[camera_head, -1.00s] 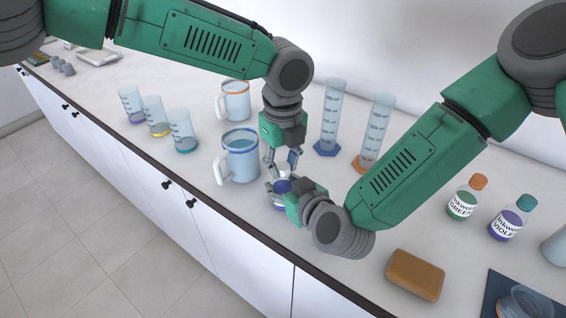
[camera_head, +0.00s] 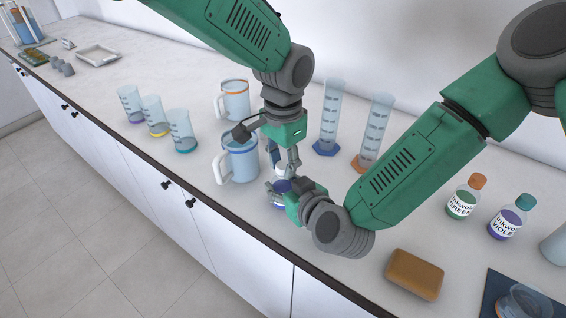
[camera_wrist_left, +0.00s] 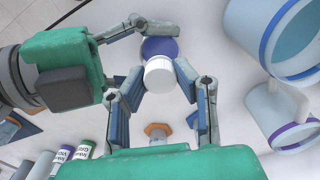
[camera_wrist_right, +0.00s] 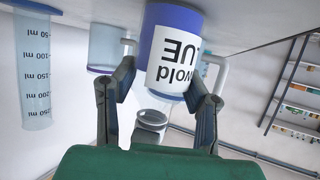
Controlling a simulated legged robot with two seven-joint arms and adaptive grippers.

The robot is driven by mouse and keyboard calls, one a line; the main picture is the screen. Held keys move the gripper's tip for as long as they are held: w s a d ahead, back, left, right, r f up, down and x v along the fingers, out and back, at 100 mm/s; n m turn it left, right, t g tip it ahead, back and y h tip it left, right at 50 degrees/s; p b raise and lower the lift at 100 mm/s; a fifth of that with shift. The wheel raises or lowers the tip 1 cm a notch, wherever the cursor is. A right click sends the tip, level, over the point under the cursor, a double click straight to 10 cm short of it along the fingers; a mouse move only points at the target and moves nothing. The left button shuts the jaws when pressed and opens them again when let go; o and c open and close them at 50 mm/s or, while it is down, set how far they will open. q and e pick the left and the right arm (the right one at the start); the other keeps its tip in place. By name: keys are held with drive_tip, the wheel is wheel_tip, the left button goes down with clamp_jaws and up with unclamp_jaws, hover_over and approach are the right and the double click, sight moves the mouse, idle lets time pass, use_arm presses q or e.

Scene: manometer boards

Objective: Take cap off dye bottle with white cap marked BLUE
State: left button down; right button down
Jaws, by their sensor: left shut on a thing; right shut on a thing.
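The dye bottle marked BLUE stands at the bench's front, its blue body (camera_head: 281,187) partly hidden by my grippers. The right wrist view shows its label (camera_wrist_right: 178,60) upside down. My right gripper (camera_head: 276,188) comes in low from the right and is shut on the bottle's body; its fingers flank it in the right wrist view (camera_wrist_right: 160,88). My left gripper (camera_head: 284,165) points down from above, shut on the white cap (camera_wrist_left: 160,74). The cap is between its fingertips (camera_wrist_left: 160,78), beside the bottle's blue body in that view. I cannot tell whether the cap touches the neck.
Two handled mugs (camera_head: 240,160) (camera_head: 235,102) stand left of the bottle, with several small beakers (camera_head: 181,132) farther left. Two tall cylinders (camera_head: 330,120) (camera_head: 374,135) stand behind. GREEN (camera_head: 462,203) and VIOLET (camera_head: 507,222) bottles and a sponge (camera_head: 414,276) are at right.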

use_arm(q)
drive_tip(key=shift+w+d, duration=0.1)
use_arm(e)
drive_tip(key=shift+s+a, duration=0.15)
use_arm(q)
drive_tip(key=c, duration=1.3)
unclamp_jaws()
drive_tip(key=shift+r, duration=0.1)
